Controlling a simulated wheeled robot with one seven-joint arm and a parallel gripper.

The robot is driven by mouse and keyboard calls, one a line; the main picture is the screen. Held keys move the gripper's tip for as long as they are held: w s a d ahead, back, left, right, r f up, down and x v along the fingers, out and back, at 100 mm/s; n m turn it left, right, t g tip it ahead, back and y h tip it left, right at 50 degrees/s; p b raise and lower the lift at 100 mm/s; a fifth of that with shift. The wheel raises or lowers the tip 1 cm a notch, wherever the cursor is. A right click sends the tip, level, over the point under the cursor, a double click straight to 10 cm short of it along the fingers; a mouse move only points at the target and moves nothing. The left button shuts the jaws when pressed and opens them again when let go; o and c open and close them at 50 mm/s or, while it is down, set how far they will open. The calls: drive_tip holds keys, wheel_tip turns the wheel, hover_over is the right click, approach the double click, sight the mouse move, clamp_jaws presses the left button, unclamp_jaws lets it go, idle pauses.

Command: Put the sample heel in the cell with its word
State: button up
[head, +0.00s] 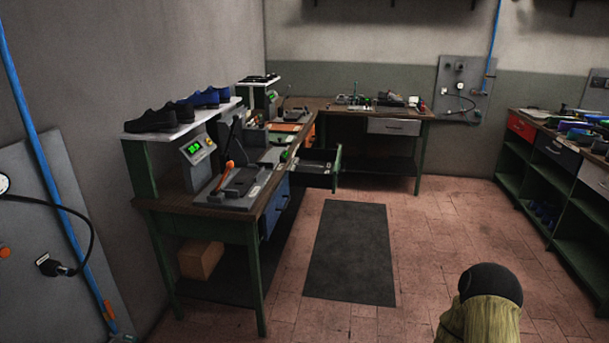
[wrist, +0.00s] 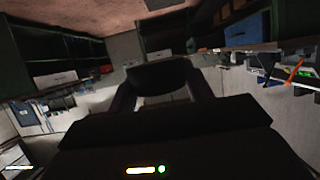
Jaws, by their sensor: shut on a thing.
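In the wrist view, my gripper (wrist: 162,84) is shut on a dark, smooth block (wrist: 158,74), which fits the sample heel. The block spans between the two fingers, clear of any surface. Any word on it cannot be read. My gripper does not show in the head view. An open drawer (head: 318,166) sticks out from the left bench (head: 240,208); its inside is too small to make out cells or words.
Dark and blue shoes (head: 205,98) stand on a shelf above a green-lit display (head: 195,148) and a press with an orange lever (head: 230,165). A dark mat (head: 350,250) lies on open tiled floor. A cluttered bench (head: 530,128) stands at the right, another bench (head: 400,118) at the back.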

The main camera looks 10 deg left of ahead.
drive_tip(key=shift+s+f+p, duration=0.55)
drive_tip(key=shift+s+f, duration=0.3)
drive_tip(key=shift+s, duration=0.2)
drive_tip(key=shift+s+f+p, duration=0.55)
drive_tip(key=shift+s+f, duration=0.25)
drive_tip(key=shift+s, duration=0.25)
drive_tip(key=shift+s, duration=0.15)
drive_tip(key=shift+w+d, duration=0.1)
drive_tip(key=shift+w, duration=0.1)
